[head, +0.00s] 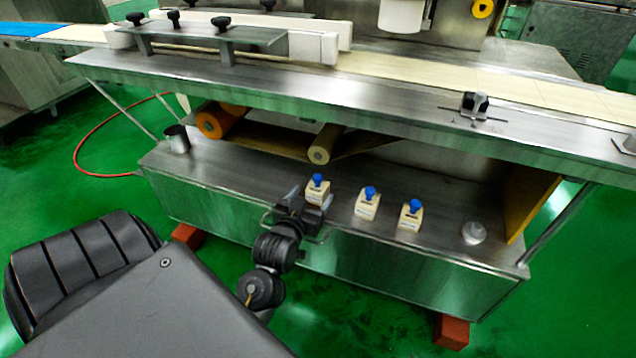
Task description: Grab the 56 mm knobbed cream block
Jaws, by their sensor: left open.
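Three cream blocks with blue knobs stand upright in a row on the steel lower shelf: a left one (316,194), a middle one (367,206) and a right one (410,217). They look much alike, and I cannot read which is the 56 mm one. My left gripper (309,203) is open at the left block, with a finger on its left and one at its lower right. The gripper hides part of that block's lower front. I cannot tell whether the fingers touch it. My right gripper is not in view.
The steel conveyor edge (370,115) overhangs the shelf behind the blocks, with rollers (319,150) beneath it. A metal cup (177,139) stands at the shelf's left, a pale round object (473,232) at its right. The shelf between the right block and that object is clear.

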